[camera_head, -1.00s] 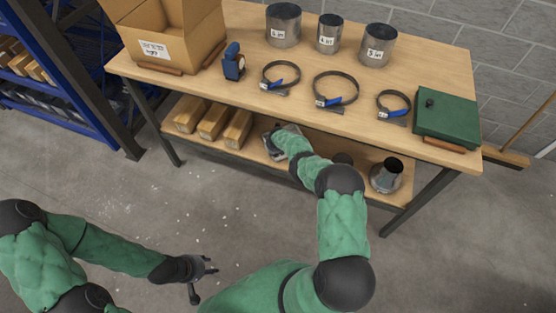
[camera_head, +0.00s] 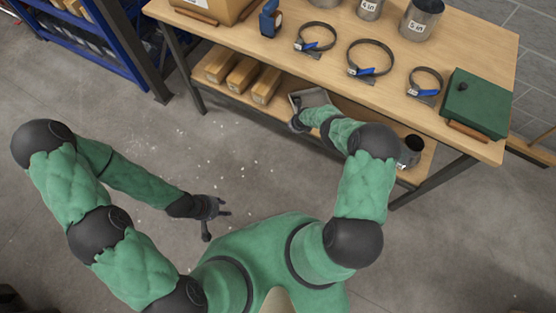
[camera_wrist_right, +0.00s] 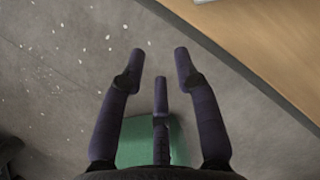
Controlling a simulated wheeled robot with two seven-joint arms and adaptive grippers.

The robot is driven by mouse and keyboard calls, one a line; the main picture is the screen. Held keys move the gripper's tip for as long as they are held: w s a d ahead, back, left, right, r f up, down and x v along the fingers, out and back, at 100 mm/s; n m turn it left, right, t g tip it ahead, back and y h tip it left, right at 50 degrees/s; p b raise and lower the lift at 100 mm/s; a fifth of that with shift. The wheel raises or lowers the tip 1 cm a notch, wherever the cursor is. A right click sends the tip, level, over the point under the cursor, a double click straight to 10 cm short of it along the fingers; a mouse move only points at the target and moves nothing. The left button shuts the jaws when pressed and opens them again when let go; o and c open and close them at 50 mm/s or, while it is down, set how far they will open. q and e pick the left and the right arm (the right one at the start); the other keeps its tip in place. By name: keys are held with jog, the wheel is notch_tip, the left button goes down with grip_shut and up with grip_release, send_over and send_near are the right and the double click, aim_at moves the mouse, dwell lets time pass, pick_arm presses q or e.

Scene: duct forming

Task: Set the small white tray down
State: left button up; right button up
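The small white tray (camera_head: 314,97) looks pale grey and lies on the lower shelf, partly under the tabletop's front edge and partly behind my right arm. In the right wrist view only a sliver of a pale thing, likely the tray (camera_wrist_right: 203,1), shows at the top edge. My right gripper (camera_head: 296,123) is at the shelf's front edge, just in front of the tray. In the wrist view its fingers (camera_wrist_right: 160,65) are spread with nothing between them. My left gripper (camera_head: 218,218) is open and empty above the floor, away from the bench.
The lower shelf (camera_wrist_right: 270,45) also holds several long boxes (camera_head: 243,75) at left and a metal duct piece (camera_head: 409,152) at right. On the tabletop are clamps (camera_head: 368,58), duct cans (camera_head: 420,20) and a green case (camera_head: 476,103).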

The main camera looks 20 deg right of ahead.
jog(key=s+a+r+n+g+y, duration=0.1)
jog(key=s+a+r+n+y, duration=0.15)
jog(key=s+a+n, duration=0.4)
jog(key=s+a+r+n+g+y, duration=0.1)
jog(key=s+a+r+n, duration=0.25)
jog(key=a+n, duration=0.6)
jog(key=s+a+r+n, duration=0.2)
jog(key=s+r+n, duration=0.2)
jog(key=s, duration=0.3)
jog(key=s+a+r+n+g, duration=0.1)
jog(key=s+r+n, duration=0.3)
jog(key=s+n, duration=0.2)
jog(key=s+a+r+n+g, duration=0.1)
jog(key=s+r+n, duration=0.3)
jog(key=s, duration=0.4)
jog(key=shift+s+a+r+n, duration=0.25)
jog(key=shift+a+n, duration=0.25)
jog(key=shift+a, duration=0.35)
